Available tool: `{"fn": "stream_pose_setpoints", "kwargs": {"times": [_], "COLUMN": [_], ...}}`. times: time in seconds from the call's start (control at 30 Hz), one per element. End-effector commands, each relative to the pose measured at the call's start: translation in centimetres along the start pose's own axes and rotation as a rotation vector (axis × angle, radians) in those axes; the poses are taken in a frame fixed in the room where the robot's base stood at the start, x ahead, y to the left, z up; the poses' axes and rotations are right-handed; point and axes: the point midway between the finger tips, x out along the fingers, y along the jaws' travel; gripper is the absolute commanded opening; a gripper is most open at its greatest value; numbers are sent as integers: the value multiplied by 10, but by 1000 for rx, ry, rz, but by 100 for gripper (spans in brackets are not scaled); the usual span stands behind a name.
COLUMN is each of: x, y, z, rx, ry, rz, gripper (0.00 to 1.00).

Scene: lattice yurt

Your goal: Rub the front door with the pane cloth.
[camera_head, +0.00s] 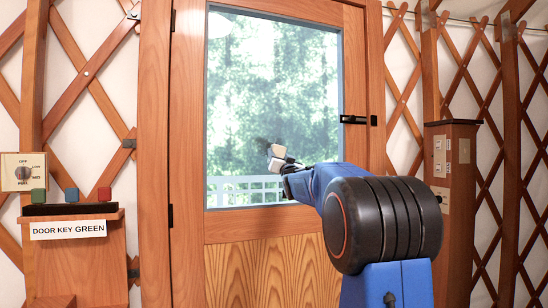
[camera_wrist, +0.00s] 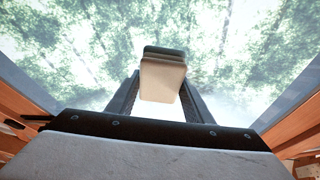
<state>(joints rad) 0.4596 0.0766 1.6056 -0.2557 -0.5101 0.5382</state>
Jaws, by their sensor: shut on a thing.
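The front door (camera_head: 188,120) is wooden with a large glass pane (camera_head: 270,100) in its upper part. Trees and a pale railing show through the glass. My gripper (camera_head: 280,163) is in front of the lower middle of the pane. It is shut on the pane cloth (camera_wrist: 164,78), a small cream block-like piece with a dark grey-green far edge in the wrist view. The cloth also shows pale at the fingertips in the head view (camera_head: 277,151). I cannot tell whether the cloth touches the glass. A dark smudge shows on the pane just above the cloth.
A black latch (camera_head: 354,119) is on the door's right side. At left, a wooden stand (camera_head: 80,262) labelled "DOOR KEY GREEN" holds green, blue and red blocks, below a dial panel (camera_head: 24,172). At right stands a wooden post with switches (camera_head: 452,200). Lattice walls flank the door.

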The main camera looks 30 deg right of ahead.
Motion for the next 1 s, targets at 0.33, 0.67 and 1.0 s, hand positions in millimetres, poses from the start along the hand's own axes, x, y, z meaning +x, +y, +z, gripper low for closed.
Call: {"fn": "stream_pose_setpoints", "kwargs": {"times": [0.33,0.67,1.0], "x": [1,6,8], "y": [13,36,44], "z": [-3,-7,-10], "rx": [0,-1,0], "ry": [0,-1,-1], "rz": [2,2,2], "gripper": [29,29,29]}}
